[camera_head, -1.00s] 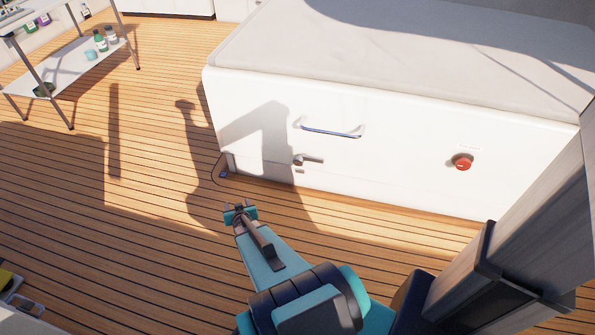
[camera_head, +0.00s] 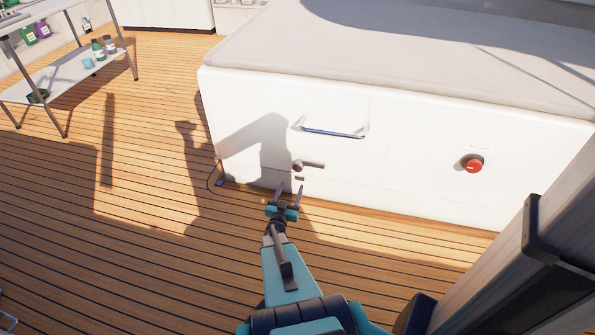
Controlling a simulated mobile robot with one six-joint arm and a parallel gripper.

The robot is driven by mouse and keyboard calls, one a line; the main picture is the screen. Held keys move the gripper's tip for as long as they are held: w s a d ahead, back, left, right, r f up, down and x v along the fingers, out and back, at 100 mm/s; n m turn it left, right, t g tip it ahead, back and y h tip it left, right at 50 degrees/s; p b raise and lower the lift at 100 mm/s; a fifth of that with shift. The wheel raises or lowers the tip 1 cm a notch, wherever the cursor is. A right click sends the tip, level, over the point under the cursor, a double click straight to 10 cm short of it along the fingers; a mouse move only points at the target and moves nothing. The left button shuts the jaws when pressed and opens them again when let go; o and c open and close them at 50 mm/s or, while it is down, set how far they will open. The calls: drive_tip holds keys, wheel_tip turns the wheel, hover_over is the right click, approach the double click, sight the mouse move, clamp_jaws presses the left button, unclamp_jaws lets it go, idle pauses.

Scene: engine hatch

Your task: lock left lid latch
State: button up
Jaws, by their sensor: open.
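The left lid latch (camera_head: 309,165) is a small grey lever on a round pivot, on the front of the white engine hatch (camera_head: 408,185). Its lever points right, about level. My gripper (camera_head: 290,187) is open and empty, with two thin fingers pointing up toward the hatch front. In the picture it lies just below and slightly left of the latch. I cannot tell the exact gap in depth between them. A small slot mark (camera_head: 299,178) shows just under the latch pivot.
A blue-and-silver bar handle (camera_head: 334,132) sits above the latch. A red knob (camera_head: 472,165) is on the hatch front at right. A metal shelf table (camera_head: 72,70) with bottles stands at upper left. The wooden deck (camera_head: 100,220) is clear at left.

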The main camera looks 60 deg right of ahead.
sight(297, 169)
drive_tip(key=shift+d, duration=0.1)
drive_tip(key=b+x, duration=0.2)
drive_tip(key=x, duration=1.1)
drive_tip(key=shift+w+d+b, duration=0.2)
drive_tip(key=shift+d+b, duration=0.05)
drive_tip(key=shift+b, duration=0.15)
drive_tip(key=shift+c, duration=0.4)
drive_tip(key=c, duration=0.9)
drive_tip(key=shift+a, duration=0.3)
drive_tip(key=shift+c, duration=0.3)
drive_tip(key=shift+d, duration=0.35)
